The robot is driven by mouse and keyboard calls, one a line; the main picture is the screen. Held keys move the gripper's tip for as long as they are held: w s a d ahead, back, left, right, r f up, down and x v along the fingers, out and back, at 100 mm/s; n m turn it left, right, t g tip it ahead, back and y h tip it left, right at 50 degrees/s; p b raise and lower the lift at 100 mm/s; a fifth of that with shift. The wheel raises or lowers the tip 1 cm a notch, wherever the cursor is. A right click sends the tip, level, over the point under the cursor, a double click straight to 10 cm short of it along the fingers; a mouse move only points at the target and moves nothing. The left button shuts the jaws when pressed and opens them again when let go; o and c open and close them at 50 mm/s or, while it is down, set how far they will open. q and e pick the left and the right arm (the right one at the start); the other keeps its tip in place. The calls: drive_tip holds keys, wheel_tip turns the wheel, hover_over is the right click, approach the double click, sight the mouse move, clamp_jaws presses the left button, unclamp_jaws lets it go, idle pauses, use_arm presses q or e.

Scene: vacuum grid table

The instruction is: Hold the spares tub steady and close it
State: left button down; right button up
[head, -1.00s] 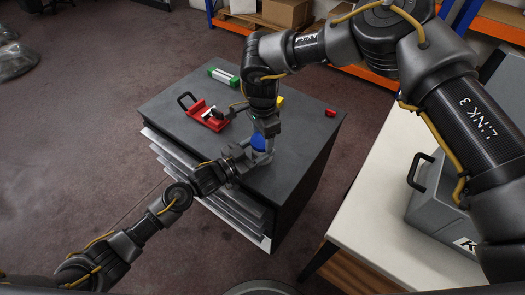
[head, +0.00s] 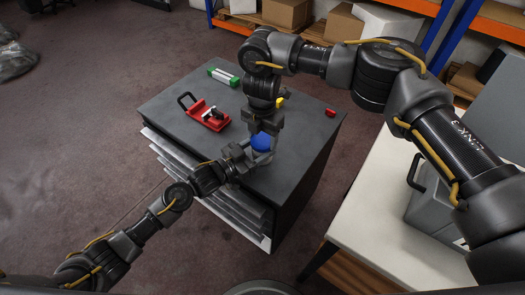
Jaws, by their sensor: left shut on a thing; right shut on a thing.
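The spares tub (head: 263,157) stands upright on the dark cabinet top near its front edge, a small greyish body partly hidden by my grippers. Its blue lid (head: 261,142) is on top of it; whether it is fully seated I cannot tell. My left gripper (head: 246,161) comes in low from the left and is shut on the tub's side. My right gripper (head: 265,130) points down from above and is shut on the blue lid. Its fingertips are small and partly merge with the lid.
A red clamp-like tool (head: 206,115), a green-ended block (head: 223,76), a yellow item (head: 280,102) and a small red piece (head: 330,112) lie on the cabinet top (head: 305,150). A white table (head: 385,225) with a grey case (head: 435,205) stands at the right.

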drive_tip(key=m, duration=0.2)
drive_tip(key=shift+m, duration=0.4)
drive_tip(key=o, duration=1.2)
wheel_tip(320, 180, up, 12)
drive_tip(key=shift+r, duration=0.1)
use_arm(q)
drive_tip(key=shift+c, duration=2)
unclamp_jaws()
drive_tip(key=shift+a, duration=0.1)
